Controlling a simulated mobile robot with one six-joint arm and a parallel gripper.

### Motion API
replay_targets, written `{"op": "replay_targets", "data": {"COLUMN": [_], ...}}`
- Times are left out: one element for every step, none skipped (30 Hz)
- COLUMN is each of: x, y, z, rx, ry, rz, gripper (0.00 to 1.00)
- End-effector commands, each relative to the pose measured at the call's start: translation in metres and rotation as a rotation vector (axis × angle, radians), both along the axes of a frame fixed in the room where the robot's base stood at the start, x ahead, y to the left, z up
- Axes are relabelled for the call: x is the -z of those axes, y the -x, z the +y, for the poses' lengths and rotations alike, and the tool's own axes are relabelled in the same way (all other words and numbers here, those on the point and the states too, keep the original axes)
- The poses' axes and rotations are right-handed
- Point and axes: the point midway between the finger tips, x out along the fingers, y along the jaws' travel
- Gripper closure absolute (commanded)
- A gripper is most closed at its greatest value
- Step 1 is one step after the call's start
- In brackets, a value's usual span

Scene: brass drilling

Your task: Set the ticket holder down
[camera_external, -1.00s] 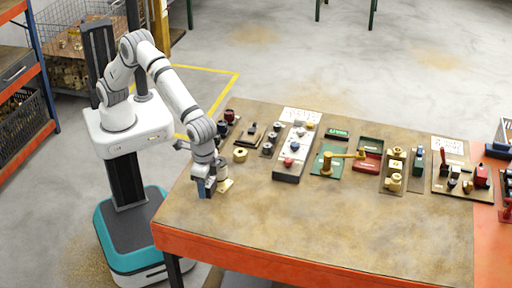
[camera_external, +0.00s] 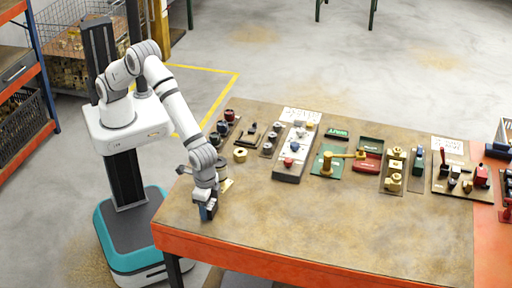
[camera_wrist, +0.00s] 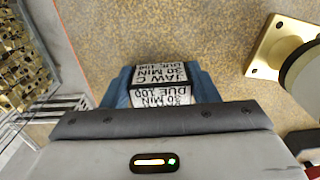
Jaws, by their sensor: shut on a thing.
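The ticket holder (camera_wrist: 160,82) shows in the wrist view as a small dark block with white printed labels reading "JAW C", "30 MIN" and "DUE 100". It sits between the blue fingers of my gripper (camera_wrist: 158,88), which is shut on it. In the external view my gripper (camera_external: 207,209) points down over the front left part of the workbench (camera_external: 300,225). The holder is mostly hidden by the fingers there. I cannot tell whether its underside touches the bench top.
A brass plate (camera_wrist: 279,48) with a pale cylinder (camera_wrist: 305,78) stands close to the right of my gripper in the wrist view. A brass ring (camera_external: 240,155) and several tool trays line the back. The bench's front middle is clear. The left bench edge is near.

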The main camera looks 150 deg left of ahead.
Motion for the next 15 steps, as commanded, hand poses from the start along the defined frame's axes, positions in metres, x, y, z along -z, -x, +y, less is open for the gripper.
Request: {"op": "replay_targets", "data": {"x": [0.0028,0.004,0.0027,0.0024,0.0023,0.0023,0.0023,0.0023,0.0022,0.0022,0.0022,0.0022,0.0022,0.0022,0.0022], "y": [0.0,0.0,0.0,0.0,0.0,0.0,0.0,0.0,0.0,0.0,0.0,0.0,0.0,0.0,0.0], "z": [0.0,0.0,0.0,0.0,0.0,0.0,0.0,0.0,0.0,0.0,0.0,0.0,0.0,0.0,0.0], "rx": [0.0,0.0,0.0,0.0,0.0,0.0,0.0,0.0,0.0,0.0,0.0,0.0,0.0,0.0,0.0], "ry": [0.0,0.0,0.0,0.0,0.0,0.0,0.0,0.0,0.0,0.0,0.0,0.0,0.0,0.0,0.0], "rz": [0.0,0.0,0.0,0.0,0.0,0.0,0.0,0.0,0.0,0.0,0.0,0.0,0.0,0.0,0.0], "gripper": [0.69,0.69,0.43,0.41,0.39,0.35,0.33,0.3,0.27,0.25,0.24,0.24,0.24,0.24,0.24]}}
